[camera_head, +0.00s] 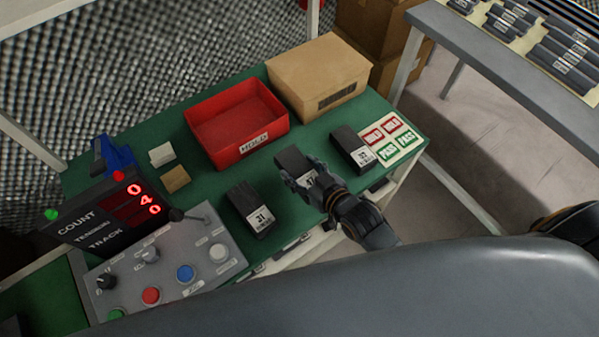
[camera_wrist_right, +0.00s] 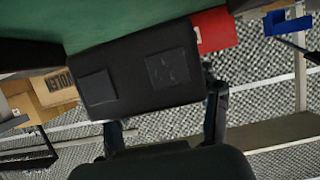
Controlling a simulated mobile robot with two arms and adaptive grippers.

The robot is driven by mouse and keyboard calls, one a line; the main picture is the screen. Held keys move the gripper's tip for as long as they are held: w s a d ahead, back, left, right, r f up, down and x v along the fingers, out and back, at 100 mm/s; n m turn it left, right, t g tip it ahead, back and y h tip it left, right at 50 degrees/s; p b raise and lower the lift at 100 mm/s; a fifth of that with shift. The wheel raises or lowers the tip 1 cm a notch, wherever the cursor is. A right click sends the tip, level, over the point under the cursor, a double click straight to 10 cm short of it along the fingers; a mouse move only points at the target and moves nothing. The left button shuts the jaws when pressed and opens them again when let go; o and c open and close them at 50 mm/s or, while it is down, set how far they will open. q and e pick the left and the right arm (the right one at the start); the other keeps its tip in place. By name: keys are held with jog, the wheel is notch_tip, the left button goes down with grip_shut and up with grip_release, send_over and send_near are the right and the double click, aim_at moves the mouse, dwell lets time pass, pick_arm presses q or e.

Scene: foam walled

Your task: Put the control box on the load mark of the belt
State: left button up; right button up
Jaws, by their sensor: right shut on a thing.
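My right gripper (camera_head: 312,187) is shut on the middle black box (camera_head: 291,162), over the green table (camera_head: 222,182). In the right wrist view this box (camera_wrist_right: 135,75) fills the upper middle, between my right gripper's fingers (camera_wrist_right: 165,125). Whether it touches the table is unclear. A black box labelled 31 (camera_head: 250,207) is to its left, and another black box (camera_head: 350,146) to its right. I cannot make out a load mark or the belt. My left gripper is not in view.
A red bin (camera_head: 238,124) and a cardboard box (camera_head: 318,75) stand behind. A HOLD/PASS card (camera_head: 396,138) lies at the right. A count display (camera_head: 110,215) and button panel (camera_head: 172,262) are at the left. A grey-edged rack (camera_head: 500,75) is at upper right.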

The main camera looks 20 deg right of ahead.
aim_at(300, 167)
jog(key=shift+w+d+f, duration=0.15)
jog(key=shift+w+f, duration=0.9)
jog(key=shift+f, duration=0.05)
jog(key=shift+w+f+b, duration=0.15)
jog(key=shift+f+b, duration=0.3)
jog(key=shift+f, duration=1.25)
jog(key=shift+f, duration=0.15)
jog(key=o, duration=1.4)
